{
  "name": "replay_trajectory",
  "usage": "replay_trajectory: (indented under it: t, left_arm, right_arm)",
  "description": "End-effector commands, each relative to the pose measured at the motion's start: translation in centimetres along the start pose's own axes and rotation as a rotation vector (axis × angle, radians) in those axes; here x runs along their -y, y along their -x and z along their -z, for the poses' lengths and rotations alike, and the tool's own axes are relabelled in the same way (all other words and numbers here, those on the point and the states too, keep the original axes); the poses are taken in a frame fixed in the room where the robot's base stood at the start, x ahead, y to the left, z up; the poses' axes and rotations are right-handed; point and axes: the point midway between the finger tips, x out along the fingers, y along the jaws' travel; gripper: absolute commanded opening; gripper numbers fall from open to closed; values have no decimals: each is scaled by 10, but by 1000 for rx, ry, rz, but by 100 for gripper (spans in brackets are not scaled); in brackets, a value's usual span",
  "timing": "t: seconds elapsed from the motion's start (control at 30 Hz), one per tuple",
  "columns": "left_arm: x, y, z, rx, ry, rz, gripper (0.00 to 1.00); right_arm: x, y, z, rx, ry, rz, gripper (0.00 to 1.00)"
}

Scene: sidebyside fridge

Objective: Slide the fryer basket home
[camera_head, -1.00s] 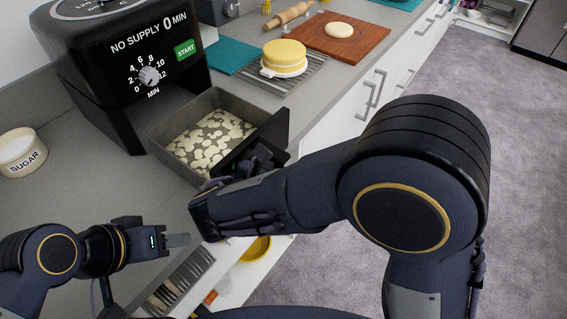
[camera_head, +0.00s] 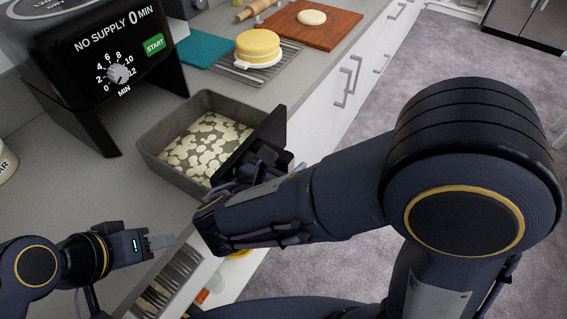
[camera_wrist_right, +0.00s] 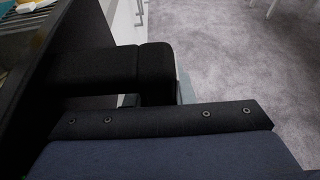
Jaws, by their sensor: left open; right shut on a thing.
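The fryer basket (camera_head: 158,136) is a grey square tray holding several pale slices, with a black front panel (camera_head: 268,140) on its right side. It is outside the black fryer (camera_head: 48,92), at the lower right of the fryer's open bay. My right gripper (camera_head: 245,172) is shut on the basket's handle at that panel; my wrist partly hides the grip. The right wrist view shows a black handle-like bar (camera_wrist_right: 95,68). My left gripper (camera_head: 160,241) is open and empty over the counter's front edge, left of and below the basket.
A yellow cake (camera_head: 258,44) stands on a wire rack behind the basket, with a teal mat (camera_head: 196,48) and a wooden board (camera_head: 325,30) near it. A sugar pot (camera_head: 5,163) is at the left edge. An open drawer with cutlery (camera_head: 172,280) lies below the counter edge.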

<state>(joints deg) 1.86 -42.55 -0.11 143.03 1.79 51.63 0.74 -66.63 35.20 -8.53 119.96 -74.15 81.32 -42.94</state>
Motion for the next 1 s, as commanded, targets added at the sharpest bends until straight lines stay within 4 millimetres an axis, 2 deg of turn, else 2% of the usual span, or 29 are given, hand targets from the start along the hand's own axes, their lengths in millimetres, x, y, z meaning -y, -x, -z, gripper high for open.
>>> replay_trajectory:
  t: [0.27, 0.9, 1.0]
  left_arm:
    - [-2, 5, 3, 0, 0, 0, 43]
    - [-7, 14, 7, 0, 0, 0, 43]
    - [-6, 14, 7, 0, 0, 0, 43]
  right_arm:
    - [-1, 1, -2, 1, -2, -3, 0]
    - [-57, 2, -4, 2, -8, -5, 0]
    - [-60, 1, -3, 2, -8, -5, 0]
